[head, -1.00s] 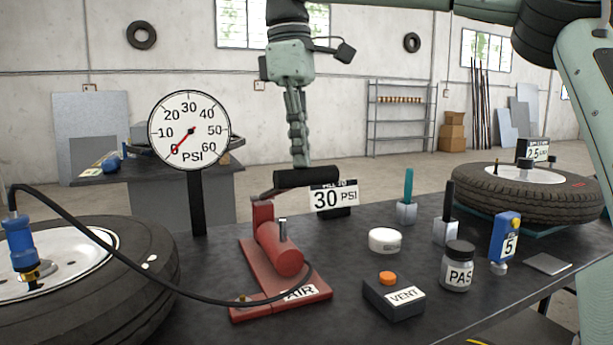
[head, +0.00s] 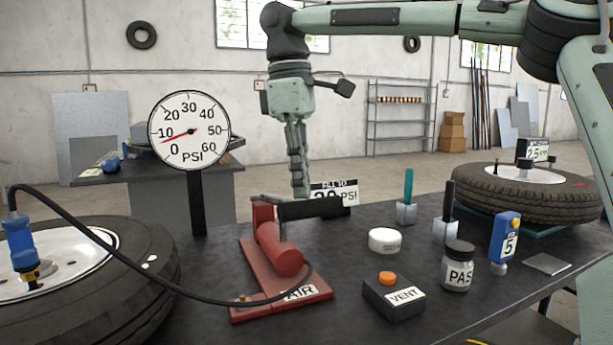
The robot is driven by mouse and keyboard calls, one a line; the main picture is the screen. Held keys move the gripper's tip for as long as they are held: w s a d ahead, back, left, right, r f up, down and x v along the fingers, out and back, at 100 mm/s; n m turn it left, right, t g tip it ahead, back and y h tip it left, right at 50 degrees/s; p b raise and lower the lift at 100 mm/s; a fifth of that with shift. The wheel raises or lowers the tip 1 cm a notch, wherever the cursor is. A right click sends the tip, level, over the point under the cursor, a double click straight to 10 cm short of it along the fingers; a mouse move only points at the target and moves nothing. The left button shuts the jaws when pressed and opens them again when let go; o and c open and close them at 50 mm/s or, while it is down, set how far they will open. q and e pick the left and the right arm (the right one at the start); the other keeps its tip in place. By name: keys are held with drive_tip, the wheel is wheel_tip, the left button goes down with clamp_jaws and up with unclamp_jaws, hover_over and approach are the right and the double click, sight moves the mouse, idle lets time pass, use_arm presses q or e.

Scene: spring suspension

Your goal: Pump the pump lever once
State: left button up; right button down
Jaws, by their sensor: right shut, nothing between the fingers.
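The red foot-style air pump (head: 279,253) sits on the dark table, with a plate marked AIR. Its lever with a black grip (head: 314,209) is low and roughly level, in front of the fill-to sign. My right gripper (head: 301,192) points down, shut and empty, its fingertips at the lever near the grip's left part; I cannot tell whether they touch. The round PSI gauge (head: 189,131) has its red needle a little below 10. A black hose (head: 150,284) runs from the pump to a blue chuck (head: 20,247) on the left tire (head: 120,290). My left gripper is not in view.
A VENT box (head: 394,302) with an orange button, a white round tin (head: 385,240), a PAS jar (head: 458,268) and a blue gauge marked 5 (head: 504,238) stand right of the pump. Another tire (head: 525,205) lies at the right. The fill-to sign (head: 350,194) is partly hidden.

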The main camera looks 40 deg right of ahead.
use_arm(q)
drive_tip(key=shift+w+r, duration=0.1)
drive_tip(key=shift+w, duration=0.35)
use_arm(e)
drive_tip(key=shift+w, duration=0.1)
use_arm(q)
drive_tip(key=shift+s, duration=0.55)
use_arm(e)
drive_tip(key=shift+w+a+r, duration=0.25)
drive_tip(key=shift+w+a, duration=0.25)
drive_tip(key=shift+w, duration=0.05)
drive_tip(key=shift+w+a+r, duration=0.25)
drive_tip(key=shift+w+a, duration=0.25)
drive_tip(key=shift+w, duration=0.05)
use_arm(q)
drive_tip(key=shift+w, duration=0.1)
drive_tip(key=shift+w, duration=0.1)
use_arm(e)
wheel_tip(320, 180, up, 8)
drive_tip(key=shift+w+a+f, duration=0.25)
drive_tip(key=shift+w, duration=0.05)
